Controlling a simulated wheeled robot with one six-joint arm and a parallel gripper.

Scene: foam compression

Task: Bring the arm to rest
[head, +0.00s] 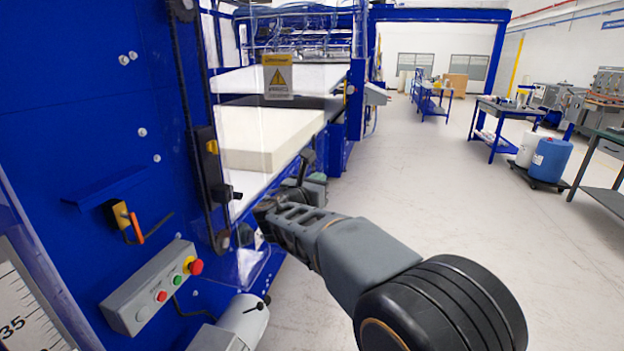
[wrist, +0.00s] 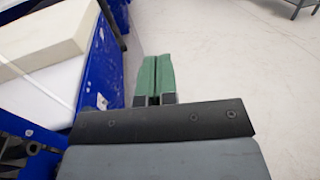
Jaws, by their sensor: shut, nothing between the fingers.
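My arm reaches from the lower right toward the blue machine in the head view. My gripper (wrist: 154,76) shows in the wrist view with its two green fingers side by side, shut and empty. In the head view the gripper (head: 317,177) is mostly hidden behind the wrist, with a bit of green showing. It is beside the blue machine's (head: 75,100) edge, over the floor side. A white foam block (head: 262,140) lies on the machine's bed, to the left of and beyond the gripper. The foam block also shows in the wrist view (wrist: 45,35), left of the fingers.
A control box (head: 152,288) with red and green buttons is on the machine's near panel. A warning sign (head: 278,76) hangs above the foam. Workbenches (head: 505,112) and a blue drum (head: 552,158) stand at the right. The floor (head: 430,190) between is clear.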

